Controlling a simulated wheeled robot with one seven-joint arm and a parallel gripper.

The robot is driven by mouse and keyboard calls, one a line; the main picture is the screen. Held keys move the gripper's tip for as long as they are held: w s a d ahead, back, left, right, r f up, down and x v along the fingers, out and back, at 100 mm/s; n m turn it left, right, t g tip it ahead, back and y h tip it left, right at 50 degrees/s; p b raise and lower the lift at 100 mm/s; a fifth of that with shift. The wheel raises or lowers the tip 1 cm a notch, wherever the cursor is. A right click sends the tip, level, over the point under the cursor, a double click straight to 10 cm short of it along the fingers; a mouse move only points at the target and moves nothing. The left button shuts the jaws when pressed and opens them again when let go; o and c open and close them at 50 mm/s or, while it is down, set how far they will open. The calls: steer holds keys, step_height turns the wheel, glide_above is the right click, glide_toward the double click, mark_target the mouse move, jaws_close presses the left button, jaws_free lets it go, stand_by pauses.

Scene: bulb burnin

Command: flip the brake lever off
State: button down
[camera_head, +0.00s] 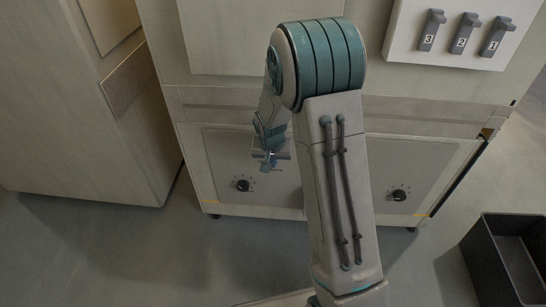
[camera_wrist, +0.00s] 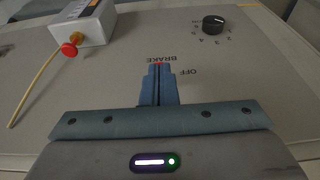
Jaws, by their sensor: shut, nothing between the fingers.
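In the wrist view, my gripper (camera_wrist: 158,72) is shut, its two fingers together and pointing at the panel (camera_wrist: 250,70). The upside-down labels "BRAKE" and "OFF" show on the panel just past and right of the fingertips. A small red bit shows at the fingertips beside "BRAKE". I cannot tell whether it is part of the brake lever or whether the fingers touch it. The rest of the lever is hidden behind the fingers. In the head view, my gripper (camera_head: 268,162) is small, in front of the cabinet's lower left panel (camera_head: 222,150); no lever can be made out there.
In the wrist view, a black numbered knob (camera_wrist: 213,24) is at upper right. A pale box (camera_wrist: 90,20) with a red knob and yellow rod is at upper left. In the head view, three numbered levers (camera_head: 463,33) are above right, and a dark bin (camera_head: 484,262) stands at lower right.

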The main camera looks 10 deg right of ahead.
steer(key=f, duration=0.1)
steer(key=s+f+b, duration=0.1)
steer(key=f, duration=0.2)
steer(key=shift+s+a+b, duration=0.25)
steer(key=shift+s+b, duration=0.05)
steer(key=shift+r, duration=0.1)
steer(key=shift+r+p, duration=0.55)
steer(key=shift+r, duration=0.15)
